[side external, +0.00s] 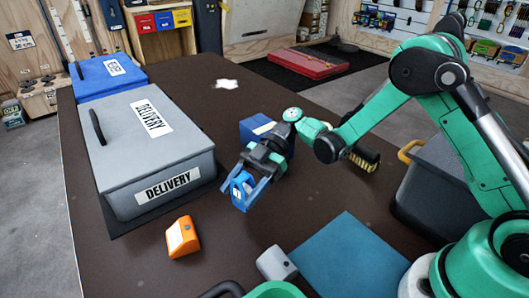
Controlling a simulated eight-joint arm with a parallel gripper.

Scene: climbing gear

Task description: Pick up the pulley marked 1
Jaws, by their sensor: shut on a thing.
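My gripper (246,184) is over the middle of the dark table, pointing down and toward the lower left. It is shut on a small blue pulley (239,191) with a white mark, held between its blue fingers. The mark is too small to read for sure. I cannot tell whether the pulley touches the table. An orange block-like piece (182,238) with a white label lies apart at the lower left; its label is not readable. A grey piece (277,263) lies near the front edge of the table.
A grey lidded box marked DELIVERY (150,150) stands left of my gripper, with a blue box (108,77) behind it. Another blue box (262,128) is just behind my gripper. A teal mat (350,260) lies front right. The table's far part is mostly clear.

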